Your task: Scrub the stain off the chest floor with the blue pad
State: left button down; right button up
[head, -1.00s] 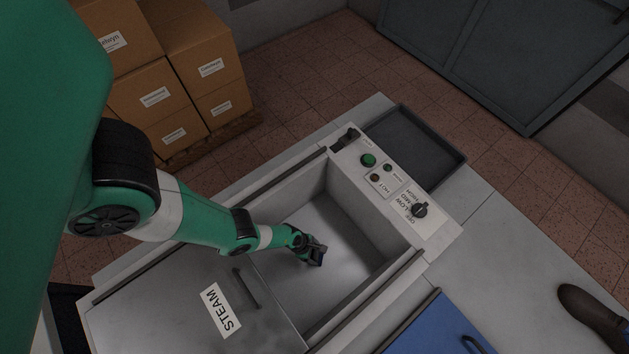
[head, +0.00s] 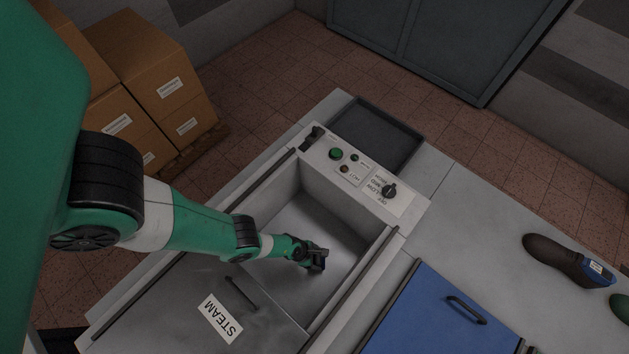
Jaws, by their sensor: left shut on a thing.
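The steam chest (head: 282,185) stands open at the middle, with its lid (head: 190,310) marked STEAM slid toward the lower left. My left gripper (head: 318,262) reaches down into the chest, low over its grey metal floor (head: 300,225). It is shut on the blue pad, which is mostly hidden by the fingers in this view. I cannot tell whether the pad touches the floor. No clear stain shows on the visible floor; the part under the arm is hidden. My right gripper is not in view.
A control panel (head: 365,180) with buttons and a knob runs along the chest's far edge. Beyond it lies a dark tray (head: 377,135). A blue lid with a handle (head: 435,315) is at the lower right. A brown shoe last (head: 553,258) lies on the bench. Boxes stand at the upper left.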

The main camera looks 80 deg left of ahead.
pick_arm(q)
jog(key=shift+r+p, duration=1.85)
jog(key=shift+r, duration=0.3)
